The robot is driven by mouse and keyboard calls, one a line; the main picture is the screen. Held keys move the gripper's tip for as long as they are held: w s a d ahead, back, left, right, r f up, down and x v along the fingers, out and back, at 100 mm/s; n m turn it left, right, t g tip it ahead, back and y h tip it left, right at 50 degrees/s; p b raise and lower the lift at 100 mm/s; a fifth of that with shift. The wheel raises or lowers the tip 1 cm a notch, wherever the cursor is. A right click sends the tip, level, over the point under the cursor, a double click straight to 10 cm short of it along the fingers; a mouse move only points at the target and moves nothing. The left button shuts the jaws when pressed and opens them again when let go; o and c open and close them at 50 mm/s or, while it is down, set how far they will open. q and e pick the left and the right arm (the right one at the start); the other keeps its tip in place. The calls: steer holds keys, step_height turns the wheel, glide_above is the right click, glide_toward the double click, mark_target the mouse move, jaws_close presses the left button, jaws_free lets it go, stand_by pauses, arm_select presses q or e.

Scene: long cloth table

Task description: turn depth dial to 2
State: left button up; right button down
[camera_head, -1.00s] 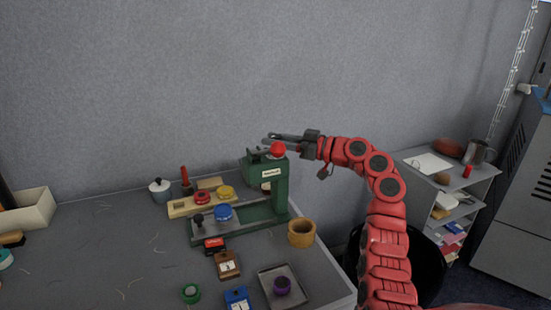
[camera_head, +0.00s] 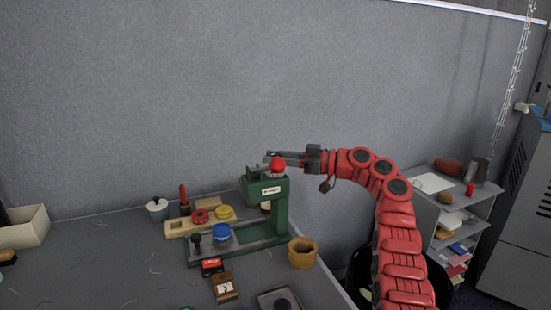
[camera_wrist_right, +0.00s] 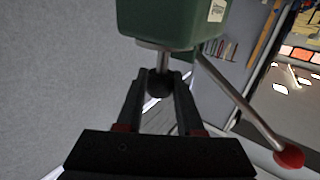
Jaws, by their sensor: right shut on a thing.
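A green press (camera_head: 277,208) stands on the table, with a red ball (camera_head: 278,164) on its lever near the top. In the right wrist view, the green press head (camera_wrist_right: 172,22) has a metal stem ending in a dark round knob (camera_wrist_right: 159,86). It looks like the depth dial, but no number or mark on it is readable. The lever with its red ball (camera_wrist_right: 289,157) slants off to the right there. My right gripper (camera_head: 272,155) is at the top of the press, its fingers (camera_wrist_right: 158,78) shut on the dark knob. My left gripper is not in view.
Around the press base are a blue round piece (camera_head: 221,233), a wooden holder with red and yellow pieces (camera_head: 188,228), a red box (camera_head: 212,267) and a wooden cup (camera_head: 302,253). A shelf (camera_head: 455,208) stands at the right. The table's left part is mostly clear.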

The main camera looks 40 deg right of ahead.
steer(key=c, duration=0.5)
jaws_free()
steer(key=shift+f, duration=0.1)
steer(key=shift+c, duration=0.2)
steer(key=v, duration=1.7)
steer(key=shift+d, duration=0.2)
steer(key=shift+s, duration=0.1)
